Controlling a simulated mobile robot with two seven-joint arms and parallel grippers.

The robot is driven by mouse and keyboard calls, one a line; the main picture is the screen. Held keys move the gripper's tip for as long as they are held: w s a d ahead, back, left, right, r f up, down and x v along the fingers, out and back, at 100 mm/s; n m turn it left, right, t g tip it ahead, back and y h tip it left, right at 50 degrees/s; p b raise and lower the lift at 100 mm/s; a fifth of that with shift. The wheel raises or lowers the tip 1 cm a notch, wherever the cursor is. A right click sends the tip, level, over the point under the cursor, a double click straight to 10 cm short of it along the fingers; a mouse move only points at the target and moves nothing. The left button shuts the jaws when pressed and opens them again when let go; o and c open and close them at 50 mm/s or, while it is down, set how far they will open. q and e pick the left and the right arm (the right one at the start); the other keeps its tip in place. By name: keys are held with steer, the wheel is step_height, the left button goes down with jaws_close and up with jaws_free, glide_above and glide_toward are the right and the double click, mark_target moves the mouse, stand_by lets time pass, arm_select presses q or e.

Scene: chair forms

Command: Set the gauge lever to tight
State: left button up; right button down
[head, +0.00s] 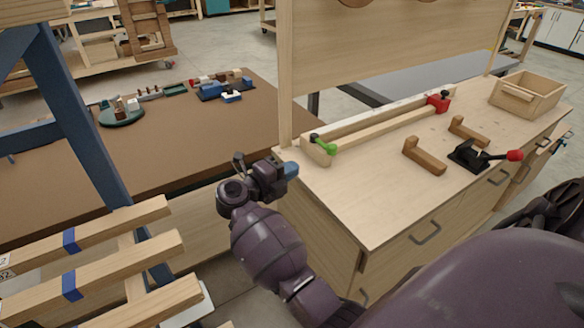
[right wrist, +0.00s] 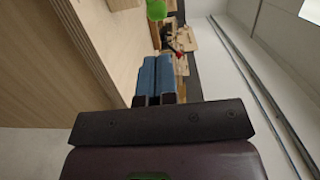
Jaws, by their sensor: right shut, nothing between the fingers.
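A small green lever (head: 328,147), which looks like the gauge lever, sits on a wooden block (head: 318,152) at the left end of a long wooden bar on the bench. No marking for tight is readable. My right gripper (head: 291,170) is shut and empty, its blue fingertips just left of and below the block, near the bench's left edge, apart from the lever. In the right wrist view the blue fingers (right wrist: 158,76) lie together, and the green lever (right wrist: 156,10) shows beyond them at the top. My left gripper is not in view.
The bench top (head: 370,200) is clear at its front left. A black clamp with a red handle (head: 484,156), wooden L-shaped pieces (head: 425,156) and an open wooden box (head: 527,95) stand further right. A tall wooden panel (head: 390,40) rises behind. Wooden slats (head: 90,275) are at lower left.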

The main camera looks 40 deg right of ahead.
mark_target(328, 150)
steer(key=d, duration=1.1)
steer(key=shift+w+d+f, duration=0.15)
steer(key=shift+w+f, duration=0.1)
